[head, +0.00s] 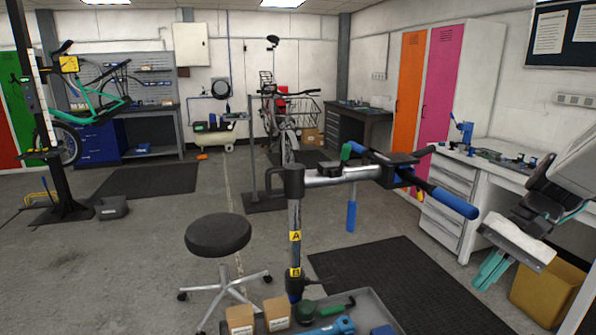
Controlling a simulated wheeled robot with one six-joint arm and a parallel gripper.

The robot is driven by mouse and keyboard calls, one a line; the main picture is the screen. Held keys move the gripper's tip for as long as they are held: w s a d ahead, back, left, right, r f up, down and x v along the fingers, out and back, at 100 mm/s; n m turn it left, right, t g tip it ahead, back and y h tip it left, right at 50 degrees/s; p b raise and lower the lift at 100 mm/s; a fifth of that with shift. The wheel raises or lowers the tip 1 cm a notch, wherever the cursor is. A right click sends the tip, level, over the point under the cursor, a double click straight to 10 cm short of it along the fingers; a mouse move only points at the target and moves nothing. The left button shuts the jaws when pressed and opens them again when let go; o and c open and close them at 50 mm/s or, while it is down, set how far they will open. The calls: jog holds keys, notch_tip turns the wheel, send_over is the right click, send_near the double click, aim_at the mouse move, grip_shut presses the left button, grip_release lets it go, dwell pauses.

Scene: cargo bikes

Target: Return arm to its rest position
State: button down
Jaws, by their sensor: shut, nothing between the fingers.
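My arm comes in from the right edge, in front of the white workbench. My gripper (492,270) hangs at its end with teal fingers pointing down and slightly left. The fingers are close together and hold nothing. They are in front of the bench's lower part, to the left of a brown cardboard box (549,293). The rest of my arm is cut off by the right edge of the picture.
A repair stand (295,215) with a blue-handled clamp stands in the middle. Its tray (372,308) holds small boxes and tools. A black stool (218,236) is left of it. The white workbench (449,190) carries tools. A black mat (400,275) lies clear on the floor.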

jog(key=s+a+r+n+t+h, duration=0.1)
jog(key=s+a+r+n+h, duration=0.1)
jog(key=s+a, duration=0.3)
jog(key=s+a+r+n+t+h, duration=0.1)
jog(key=s+a+r+n+h, duration=0.1)
jog(key=s+a+n+h, duration=0.2)
jog(key=s+a, duration=0.2)
jog(key=s, duration=0.2)
jog(key=shift+s+r+h, duration=0.3)
jog(key=shift+s+r, duration=0.1)
